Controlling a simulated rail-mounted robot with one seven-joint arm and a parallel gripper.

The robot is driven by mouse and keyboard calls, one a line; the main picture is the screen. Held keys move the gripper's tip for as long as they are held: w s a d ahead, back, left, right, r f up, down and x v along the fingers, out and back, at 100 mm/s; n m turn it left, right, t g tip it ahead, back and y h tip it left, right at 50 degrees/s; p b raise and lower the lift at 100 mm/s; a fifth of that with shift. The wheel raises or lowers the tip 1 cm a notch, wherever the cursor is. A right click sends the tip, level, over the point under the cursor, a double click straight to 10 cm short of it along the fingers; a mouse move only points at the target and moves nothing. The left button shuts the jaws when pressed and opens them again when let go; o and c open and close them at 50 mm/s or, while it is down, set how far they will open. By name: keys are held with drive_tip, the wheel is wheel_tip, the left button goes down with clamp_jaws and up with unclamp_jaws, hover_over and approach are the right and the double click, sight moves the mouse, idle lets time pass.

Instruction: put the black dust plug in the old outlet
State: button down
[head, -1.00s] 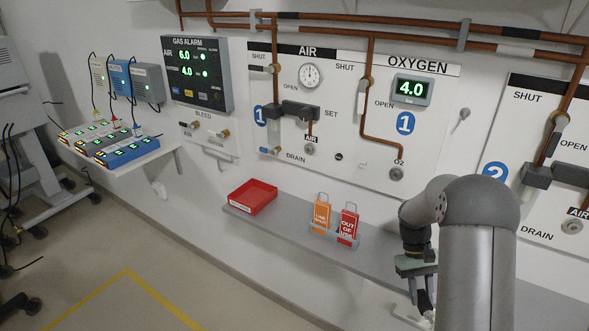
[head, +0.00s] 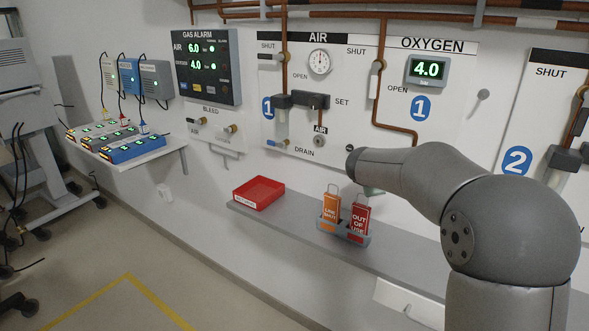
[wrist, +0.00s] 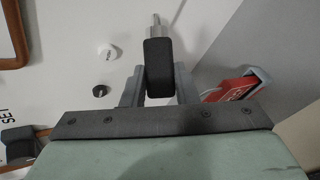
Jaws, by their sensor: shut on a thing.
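In the wrist view my gripper (wrist: 158,84) is shut on a black block with a stepped grey metal stem, which appears to be the black dust plug (wrist: 159,66). The stem points away from the gripper, up the picture, and looks clear of any outlet. A small dark round fitting (wrist: 99,90) and a white round piece (wrist: 107,52) sit on the panel left of the fingers. In the head view my forearm hides most of my gripper and the oxygen outlet. The AIR outlet (head: 319,140) shows on panel 1. I cannot tell which outlet is the old one.
An orange tag (head: 331,211) and a red out-of-use tag (head: 359,219) stand in a holder on the grey shelf (head: 290,220), close below my arm. A red tray (head: 258,192) lies further left. Copper pipes (head: 384,90) run down the panel.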

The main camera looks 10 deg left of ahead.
drive_tip(key=a+r+n+t+y+b, duration=0.2)
drive_tip(key=a+r+y, duration=0.2)
drive_tip(key=a+r, duration=0.1)
drive_tip(key=w+a+f+n+t+y+p, duration=0.1)
drive_tip(key=w+a+f+n+t+y, duration=0.15)
drive_tip(key=a+y, duration=1)
drive_tip(key=w+h+p, duration=0.1)
drive_tip(key=w+p, duration=0.1)
drive_tip(key=w+h+p, duration=0.1)
drive_tip(key=p, duration=0.1)
drive_tip(key=w+h+p, duration=0.1)
drive_tip(key=w+p, duration=0.1)
drive_tip(key=shift+w+a+f+n+h, duration=0.15)
drive_tip(key=shift+w+a+n+h, duration=0.1)
drive_tip(key=shift+w+a, duration=0.1)
idle(0.5)
drive_tip(key=shift+w+d+b, duration=0.1)
drive_tip(key=shift+d+b, duration=0.15)
drive_tip(key=shift+b, duration=0.35)
drive_tip(key=shift+w+d+p, duration=0.2)
drive_tip(key=shift+w+d, duration=0.05)
drive_tip(key=shift+w, duration=0.25)
drive_tip(key=shift+w+d+p, duration=0.2)
drive_tip(key=shift+w+d, duration=0.05)
drive_tip(key=shift+w, duration=0.25)
idle(0.6)
idle(0.7)
drive_tip(key=c, duration=1.1)
unclamp_jaws()
drive_tip(key=shift+o, duration=0.2)
